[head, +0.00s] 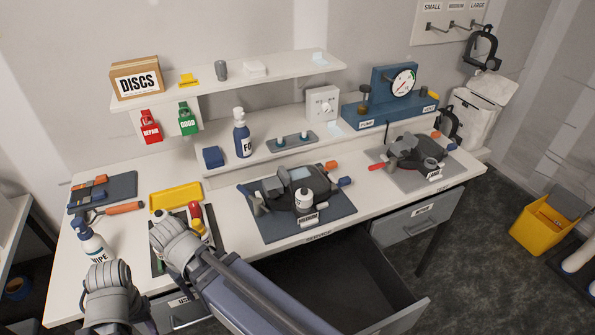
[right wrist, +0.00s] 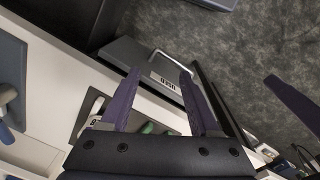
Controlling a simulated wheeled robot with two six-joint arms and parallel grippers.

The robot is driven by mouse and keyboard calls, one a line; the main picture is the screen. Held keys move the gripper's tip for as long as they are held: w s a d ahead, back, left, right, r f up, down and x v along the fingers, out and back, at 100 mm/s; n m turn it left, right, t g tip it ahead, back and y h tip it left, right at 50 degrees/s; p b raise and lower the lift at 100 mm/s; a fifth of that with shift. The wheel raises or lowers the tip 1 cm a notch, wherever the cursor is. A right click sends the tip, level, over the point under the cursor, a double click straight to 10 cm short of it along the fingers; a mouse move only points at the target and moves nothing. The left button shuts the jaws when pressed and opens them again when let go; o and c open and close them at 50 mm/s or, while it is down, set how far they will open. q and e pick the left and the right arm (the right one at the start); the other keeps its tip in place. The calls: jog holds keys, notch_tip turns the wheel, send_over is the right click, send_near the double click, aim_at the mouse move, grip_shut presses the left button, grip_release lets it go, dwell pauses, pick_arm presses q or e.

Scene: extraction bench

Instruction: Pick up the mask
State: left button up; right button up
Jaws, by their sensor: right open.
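A dark grey mask (head: 285,192) with a white MEDIUM label lies on a blue-grey mat (head: 330,225) at mid bench. A second dark mask (head: 418,150) lies on a grey mat at the right end of the bench. Another dark mask (head: 482,48) hangs under the size signs on the wall. My right gripper (head: 170,260) is over the front left of the bench, left of the medium mask and apart from it. In the right wrist view its jaws (right wrist: 162,74) are open and empty. My left wrist (head: 108,290) is at the lower left; its fingers are mostly hidden.
An open empty drawer (head: 420,312) juts out below the medium mask. A shut USED drawer (right wrist: 145,62) shows in the right wrist view. A spray bottle (head: 90,240), a yellow tray (head: 176,196) and an orange-handled tool (head: 120,209) crowd the left. A gauge unit (head: 385,90) stands behind.

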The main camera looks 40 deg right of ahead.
jog(key=w+d+r+m+p, duration=0.1)
jog(key=w+d+r+p, duration=0.15)
jog(key=r+p, duration=0.2)
jog(key=w+d+r+m+p, duration=0.1)
jog(key=d+r+p, duration=0.2)
jog(key=r, duration=0.2)
pick_arm(q)
notch_tip(320, 180, up, 12)
jog(key=r+p, duration=0.1)
jog(key=p, duration=0.1)
pick_arm(e)
jog(key=m+t, duration=0.4)
send_near(285, 173)
jog(key=shift+w+d+f+h+b, duration=0.15)
jog(key=shift+w+f+b, duration=0.1)
jog(key=shift+f+b, duration=0.25)
jog(key=shift+w+f+h+b, duration=0.1)
jog(key=shift+w+f+b, duration=0.2)
jog(key=shift+f, duration=0.35)
jog(key=shift+w+d+f+h+b, duration=0.1)
jog(key=shift+w+f+h+b, duration=0.05)
jog(key=shift+f+b, duration=0.4)
jog(key=b+x, duration=0.4)
jog(key=x, duration=0.1)
jog(key=shift+a+f+b, duration=0.15)
jog(key=shift+a+b, duration=0.15)
jog(key=shift+b, duration=0.1)
pick_arm(q)
notch_tip(285, 173, down, 8)
